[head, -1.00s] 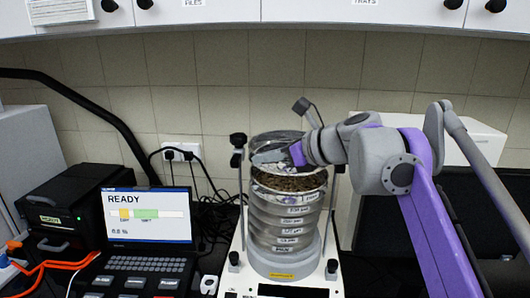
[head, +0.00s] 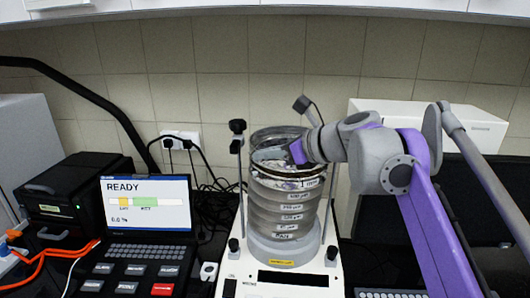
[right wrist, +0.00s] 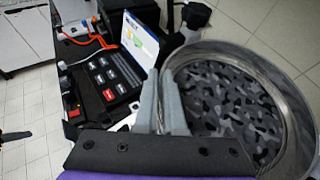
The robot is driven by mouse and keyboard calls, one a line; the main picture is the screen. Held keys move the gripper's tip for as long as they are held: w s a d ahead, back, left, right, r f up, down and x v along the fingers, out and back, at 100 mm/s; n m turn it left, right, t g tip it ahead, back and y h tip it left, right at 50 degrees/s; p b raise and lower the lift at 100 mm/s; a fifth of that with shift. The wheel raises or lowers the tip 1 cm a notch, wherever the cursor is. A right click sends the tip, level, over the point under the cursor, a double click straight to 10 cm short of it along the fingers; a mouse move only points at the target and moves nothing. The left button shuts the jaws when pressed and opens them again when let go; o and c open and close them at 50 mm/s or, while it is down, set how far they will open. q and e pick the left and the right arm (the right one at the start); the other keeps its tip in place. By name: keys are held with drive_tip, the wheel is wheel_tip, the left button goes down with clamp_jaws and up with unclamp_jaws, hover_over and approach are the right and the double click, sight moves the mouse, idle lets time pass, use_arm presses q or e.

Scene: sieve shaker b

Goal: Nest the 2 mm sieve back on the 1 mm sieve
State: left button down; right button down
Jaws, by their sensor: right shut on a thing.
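In the right wrist view, the fingers (right wrist: 168,105) pinch the wall, and dark grey mottled contents show inside the sieve (right wrist: 300,110). The 1 mm sieve (head: 307,184) is directly below, top of the lower stack. My left gripper is not in view.
Shaker rods with black knobs (head: 237,126) flank the stack on the white shaker base (head: 232,262). A laptop-like console (head: 146,215) reads READY at left, beside a black box unit (head: 70,195) and orange cable. A white box (head: 425,120) stands behind my right arm.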

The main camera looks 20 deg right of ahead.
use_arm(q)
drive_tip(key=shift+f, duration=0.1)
use_arm(e)
drive_tip(key=shift+f, duration=0.55)
idle(0.9)
drive_tip(key=c, duration=0.9)
unclamp_jaws()
drive_tip(key=shift+c, duration=0.2)
drive_tip(key=shift+s+r+p, duration=0.1)
drive_tip(key=shift+r+p, duration=0.25)
drive_tip(key=shift+r, duration=0.45)
drive_tip(key=shift+r+p, duration=0.95)
drive_tip(key=shift+r, duration=0.75)
drive_tip(key=shift+r+p, duration=0.3)
drive_tip(key=shift+r, duration=0.75)
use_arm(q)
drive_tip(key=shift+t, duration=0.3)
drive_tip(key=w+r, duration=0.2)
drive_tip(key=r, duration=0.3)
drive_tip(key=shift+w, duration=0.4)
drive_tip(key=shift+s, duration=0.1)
